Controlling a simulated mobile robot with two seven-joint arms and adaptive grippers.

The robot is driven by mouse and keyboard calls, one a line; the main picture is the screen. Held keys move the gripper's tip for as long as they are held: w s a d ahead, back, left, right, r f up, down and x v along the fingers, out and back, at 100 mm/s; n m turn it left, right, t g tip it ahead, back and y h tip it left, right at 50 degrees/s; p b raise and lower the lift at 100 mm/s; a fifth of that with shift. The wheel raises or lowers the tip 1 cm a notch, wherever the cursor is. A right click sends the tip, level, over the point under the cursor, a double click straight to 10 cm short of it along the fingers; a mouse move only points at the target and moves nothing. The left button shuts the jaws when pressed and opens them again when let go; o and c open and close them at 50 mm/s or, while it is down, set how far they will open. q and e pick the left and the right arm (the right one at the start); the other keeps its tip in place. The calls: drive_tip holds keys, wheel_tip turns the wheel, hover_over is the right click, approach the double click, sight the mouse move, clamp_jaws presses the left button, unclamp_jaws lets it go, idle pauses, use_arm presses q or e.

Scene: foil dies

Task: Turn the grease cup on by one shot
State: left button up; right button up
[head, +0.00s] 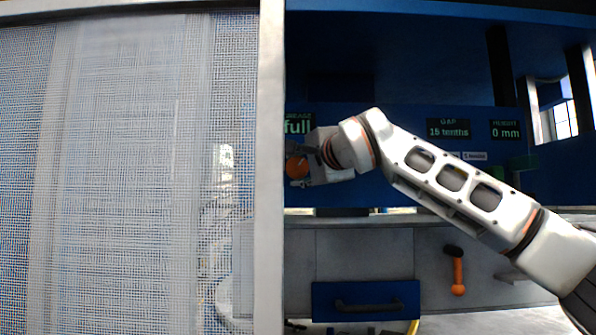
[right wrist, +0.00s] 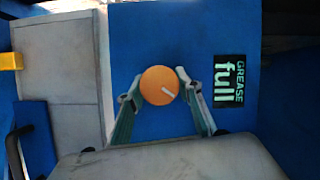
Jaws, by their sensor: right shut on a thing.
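The grease cup's orange round cap (right wrist: 160,86) with a pale index mark shows in the right wrist view, on a blue panel. In the head view the orange cap (head: 296,167) is partly hidden by my right wrist. My right gripper (right wrist: 158,88) has one finger on each side of the cap and is shut on it. In the head view the right gripper (head: 303,160) is mostly hidden behind its wrist. A small display (right wrist: 230,82) beside the cap reads "GREASE full"; it also shows in the head view (head: 299,126). My left gripper is not in view.
A mesh guard screen (head: 130,170) with a pale frame post (head: 271,170) fills the left side, close to my right wrist. Displays read "GAP 15 tenths" (head: 448,129) and "HEIGHT 0 mm" (head: 506,130). Below are an orange-knobbed lever (head: 457,275) and a blue drawer (head: 366,299).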

drive_tip(key=o, duration=1.1)
drive_tip(key=shift+s+d+r, duration=0.1)
drive_tip(key=shift+s+d, duration=0.15)
drive_tip(key=shift+s, duration=0.15)
drive_tip(key=v, duration=1.1)
drive_tip(key=shift+f, duration=0.25)
